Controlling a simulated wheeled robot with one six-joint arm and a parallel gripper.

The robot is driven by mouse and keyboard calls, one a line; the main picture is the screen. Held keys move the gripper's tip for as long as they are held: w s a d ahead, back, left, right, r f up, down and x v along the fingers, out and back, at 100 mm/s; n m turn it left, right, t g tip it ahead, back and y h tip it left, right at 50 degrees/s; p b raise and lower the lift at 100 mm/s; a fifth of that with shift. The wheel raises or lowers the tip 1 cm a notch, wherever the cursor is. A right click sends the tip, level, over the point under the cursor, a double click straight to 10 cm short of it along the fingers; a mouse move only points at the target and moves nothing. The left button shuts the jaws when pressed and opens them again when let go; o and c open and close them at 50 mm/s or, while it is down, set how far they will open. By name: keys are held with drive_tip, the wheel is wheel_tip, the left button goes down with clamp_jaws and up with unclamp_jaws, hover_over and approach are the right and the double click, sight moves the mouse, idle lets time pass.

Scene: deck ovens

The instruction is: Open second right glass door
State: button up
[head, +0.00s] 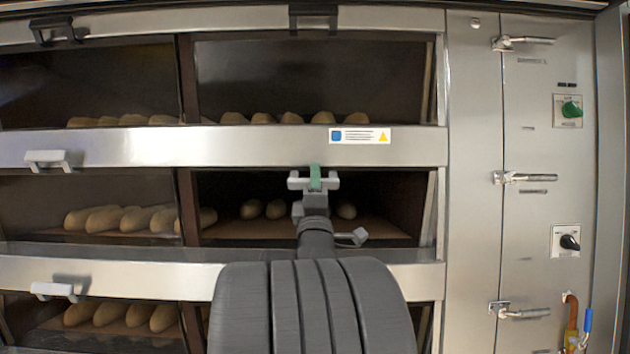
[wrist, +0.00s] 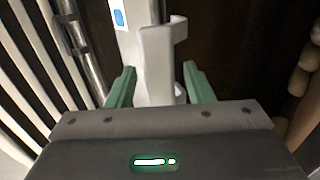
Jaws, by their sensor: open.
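The second right door opening (head: 380,205) is in the middle row, right column, in the head view. Its interior looks dark, with loaves inside; I cannot tell whether the glass is fully closed. Its pale handle (head: 296,183) is under the steel band and partly hidden by my gripper (head: 315,178). In the wrist view the white handle (wrist: 157,60) stands between the two green fingers of my gripper (wrist: 158,85). The fingers are apart, one on each side of the handle, with no grip visible.
A steel band (head: 250,146) with a warning label (head: 360,136) runs above the opening. Left doors have similar handles (head: 47,160). To the right is a control panel with a green knob (head: 571,109), a black knob (head: 570,242) and projecting latches (head: 524,178).

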clamp_jaws()
drive_tip(key=shift+s+r+g+p, duration=0.15)
drive_tip(key=shift+r+g+p, duration=0.25)
drive_tip(key=shift+r+p, duration=0.25)
drive_tip(key=shift+f+g+p, duration=0.15)
drive_tip(key=shift+g+p, duration=0.15)
drive_tip(key=shift+p, duration=0.1)
drive_tip(key=shift+f, duration=0.1)
unclamp_jaws()
drive_tip(key=shift+s+f, duration=0.1)
drive_tip(key=b+v, duration=0.4)
drive_tip(key=v, duration=0.9)
drive_tip(key=shift+s, duration=0.3)
